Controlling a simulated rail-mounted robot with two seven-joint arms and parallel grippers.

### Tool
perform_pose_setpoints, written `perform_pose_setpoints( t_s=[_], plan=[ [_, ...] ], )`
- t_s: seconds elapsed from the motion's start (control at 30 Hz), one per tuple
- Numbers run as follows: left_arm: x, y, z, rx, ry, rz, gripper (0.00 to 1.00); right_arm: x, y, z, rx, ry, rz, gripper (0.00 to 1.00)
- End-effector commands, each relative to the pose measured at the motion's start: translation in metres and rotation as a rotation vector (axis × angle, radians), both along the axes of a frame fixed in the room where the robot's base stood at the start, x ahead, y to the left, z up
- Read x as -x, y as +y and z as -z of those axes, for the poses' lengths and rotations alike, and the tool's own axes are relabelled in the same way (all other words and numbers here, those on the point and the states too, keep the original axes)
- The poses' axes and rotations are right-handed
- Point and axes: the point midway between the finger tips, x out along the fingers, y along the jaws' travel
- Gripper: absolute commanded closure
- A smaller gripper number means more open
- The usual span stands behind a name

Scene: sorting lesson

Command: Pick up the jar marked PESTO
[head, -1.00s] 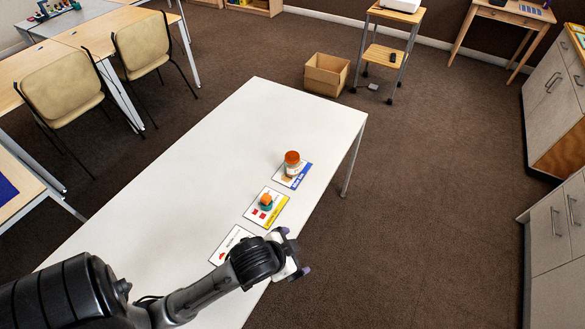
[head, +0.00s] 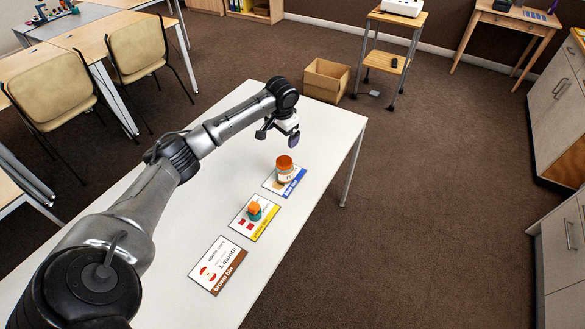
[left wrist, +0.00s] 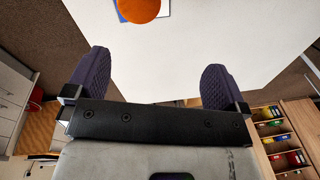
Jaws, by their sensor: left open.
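A jar (head: 285,169) with an orange lid and pale label stands upright on the blue-edged card on the white table. Its label is too small to read. My left gripper (head: 278,138) is open and empty, above the table just behind the jar and apart from it. In the left wrist view the orange lid (left wrist: 138,9) shows at the top edge, beyond the two open fingers (left wrist: 155,82), with nothing between them. My right gripper is not in view.
The white table (head: 318,132) carries a blue-edged card (head: 294,188), a yellow-edged card (head: 264,232) with small orange and teal pieces (head: 254,211), and a brown-edged card (head: 218,265). A cardboard box (head: 325,80) stands on the floor behind. The table's far end is clear.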

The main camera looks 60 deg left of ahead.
Motion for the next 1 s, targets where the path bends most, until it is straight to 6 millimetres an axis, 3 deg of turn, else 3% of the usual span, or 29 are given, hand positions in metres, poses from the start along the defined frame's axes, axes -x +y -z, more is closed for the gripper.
perform_pose_setpoints(
  t_s=[0.1, 0.27, 0.7, 1.0],
  plan=[
    [0.006, -0.006, 0.007, 0.11, 0.03, -0.063, 0.0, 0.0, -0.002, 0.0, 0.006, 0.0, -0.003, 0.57],
    [0.009, -0.013, 0.015, 0.144, 0.047, -0.118, 0.0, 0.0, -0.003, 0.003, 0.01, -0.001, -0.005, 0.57],
    [0.009, -0.014, 0.082, 0.141, 0.045, -0.126, 0.0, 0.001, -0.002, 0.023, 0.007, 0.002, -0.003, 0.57],
    [0.008, -0.014, 0.095, 0.14, 0.043, -0.125, 0.0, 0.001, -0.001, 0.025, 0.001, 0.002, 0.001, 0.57]
  ],
)
